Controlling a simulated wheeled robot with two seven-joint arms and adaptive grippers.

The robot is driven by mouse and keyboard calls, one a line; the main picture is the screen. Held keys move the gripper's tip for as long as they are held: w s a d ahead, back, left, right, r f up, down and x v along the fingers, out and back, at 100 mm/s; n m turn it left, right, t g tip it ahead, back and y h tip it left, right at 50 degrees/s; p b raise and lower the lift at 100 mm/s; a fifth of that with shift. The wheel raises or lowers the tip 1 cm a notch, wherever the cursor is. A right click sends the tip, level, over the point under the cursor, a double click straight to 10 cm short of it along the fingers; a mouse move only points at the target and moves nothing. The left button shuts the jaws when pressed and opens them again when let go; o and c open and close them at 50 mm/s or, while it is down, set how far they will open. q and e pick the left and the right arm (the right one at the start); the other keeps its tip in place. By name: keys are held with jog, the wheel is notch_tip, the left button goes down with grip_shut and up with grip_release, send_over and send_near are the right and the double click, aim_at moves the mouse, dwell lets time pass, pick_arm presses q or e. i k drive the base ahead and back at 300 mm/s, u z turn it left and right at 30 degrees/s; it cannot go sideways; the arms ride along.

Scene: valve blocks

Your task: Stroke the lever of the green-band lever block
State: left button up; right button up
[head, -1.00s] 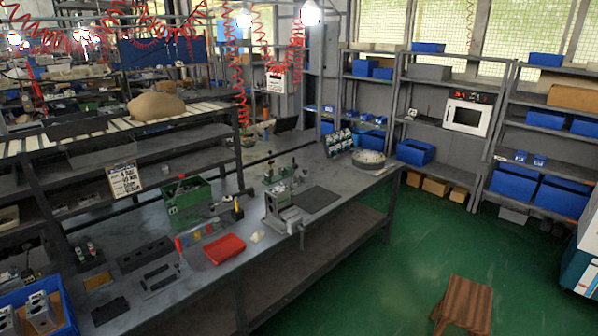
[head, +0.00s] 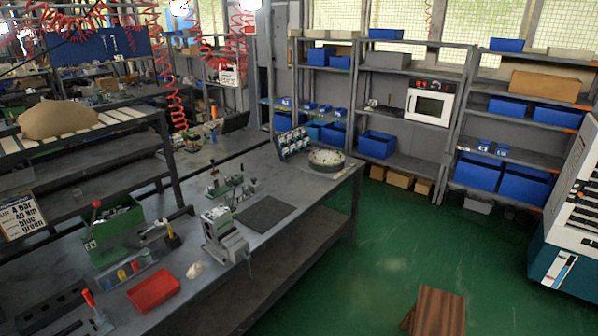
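A small block with an upright red-handled lever (head: 89,299) stands at the front left of the workbench, partly cut off by the lower edge. Another red-knobbed lever (head: 97,205) stands by the green crate (head: 105,252). I cannot make out a green band on either, so I cannot tell which is the green-band lever block. A green fixture with small valve-like parts (head: 225,186) stands farther back on the bench. Neither of my grippers is in the head view.
The grey workbench (head: 290,192) carries a red tray (head: 153,290), a grey vise (head: 224,236), a dark mat (head: 265,214) and a round perforated fixture (head: 327,159). A wooden stool (head: 438,311) stands on the open green floor (head: 395,235). Shelves with blue bins line the back.

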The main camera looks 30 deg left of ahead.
aim_at(235, 182)
jog(key=z, duration=0.1)
jog(key=i, duration=1.05)
jog(key=u, duration=0.1)
